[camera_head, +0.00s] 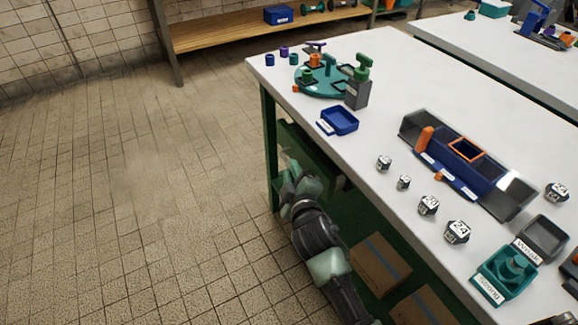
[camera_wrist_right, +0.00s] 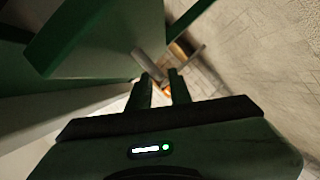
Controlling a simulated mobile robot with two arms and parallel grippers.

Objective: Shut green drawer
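The green drawer (camera_head: 312,152) is under the near long edge of the white table, near its left end. It looks dark, and my right arm partly covers it. Green panels (camera_wrist_right: 100,40) fill the upper left of the right wrist view. A grey bar (camera_wrist_right: 150,66) lies just beyond the fingertips there. My right gripper (camera_head: 294,178) is low beside the table's left leg, close to the drawer. In the wrist view my right gripper (camera_wrist_right: 160,78) shows a narrow gap between its fingers, with nothing clearly held. Contact with the drawer cannot be told. My left gripper is not in view.
Cardboard boxes (camera_head: 375,262) are under the table. Tiled floor (camera_head: 140,200) to the left is clear.

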